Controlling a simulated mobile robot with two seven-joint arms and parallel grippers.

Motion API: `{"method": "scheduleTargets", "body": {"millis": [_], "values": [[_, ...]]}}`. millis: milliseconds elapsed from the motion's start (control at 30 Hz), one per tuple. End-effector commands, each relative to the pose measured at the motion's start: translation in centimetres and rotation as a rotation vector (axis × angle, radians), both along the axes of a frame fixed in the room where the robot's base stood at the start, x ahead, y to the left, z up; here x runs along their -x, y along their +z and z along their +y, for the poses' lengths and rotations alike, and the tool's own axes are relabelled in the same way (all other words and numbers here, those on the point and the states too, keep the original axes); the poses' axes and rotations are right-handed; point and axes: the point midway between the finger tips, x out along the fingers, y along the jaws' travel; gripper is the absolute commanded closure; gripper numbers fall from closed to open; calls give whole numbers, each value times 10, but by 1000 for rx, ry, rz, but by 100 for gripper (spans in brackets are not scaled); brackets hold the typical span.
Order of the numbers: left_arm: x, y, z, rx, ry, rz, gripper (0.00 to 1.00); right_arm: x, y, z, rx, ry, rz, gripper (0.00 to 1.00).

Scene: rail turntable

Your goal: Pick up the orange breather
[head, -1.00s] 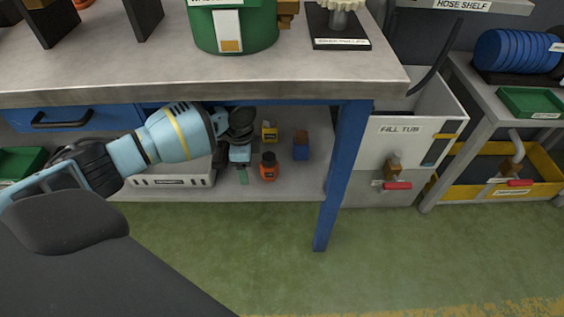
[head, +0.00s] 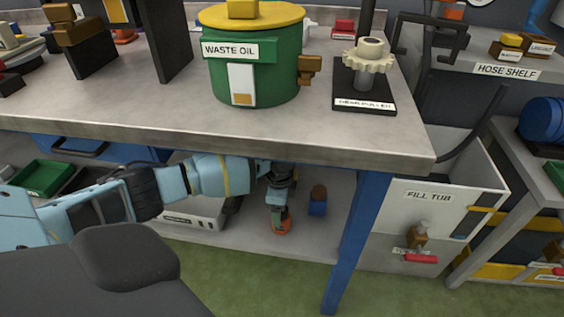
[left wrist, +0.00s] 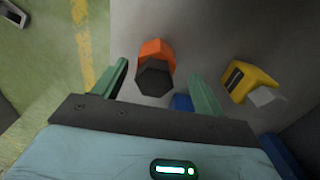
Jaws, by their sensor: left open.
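The orange breather (head: 283,227), with a dark cap, stands on the lower shelf under the workbench. In the left wrist view the orange breather (left wrist: 155,50) lies between and slightly beyond the fingers, its dark cap towards the camera. My left gripper (head: 281,212) reaches under the bench and is over the breather in the head view. In the left wrist view my left gripper (left wrist: 160,88) is open, with a green finger on each side. I cannot tell whether either finger touches it. My right gripper is not in view.
A blue block with a brown top (head: 317,202) stands right of the breather. A yellow item (left wrist: 252,84) lies beside the right finger. The workbench top (head: 170,110) is above my arm, and a blue leg (head: 355,240) stands to the right.

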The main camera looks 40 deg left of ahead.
Motion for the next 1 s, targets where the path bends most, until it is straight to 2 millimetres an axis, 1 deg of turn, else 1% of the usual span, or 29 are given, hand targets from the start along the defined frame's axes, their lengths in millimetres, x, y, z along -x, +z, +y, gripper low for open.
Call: {"method": "scheduleTargets", "body": {"millis": [33,167,267,500,600,833,867,1000], "values": [[0,-3,0,0,0,0,29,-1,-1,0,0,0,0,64],[0,-3,0,-1,0,-1,29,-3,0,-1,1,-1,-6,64],[1,-10,-2,-1,0,1,29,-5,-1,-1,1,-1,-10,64],[3,-44,-7,-2,0,3,29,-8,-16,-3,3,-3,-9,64],[3,-53,-7,-1,0,1,29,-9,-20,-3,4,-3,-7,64],[2,-53,-7,-1,0,-2,29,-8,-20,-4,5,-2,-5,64],[2,-53,-7,-1,0,-2,30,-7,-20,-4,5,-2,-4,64],[2,-53,-7,-1,0,-1,49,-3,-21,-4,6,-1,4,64]]}}
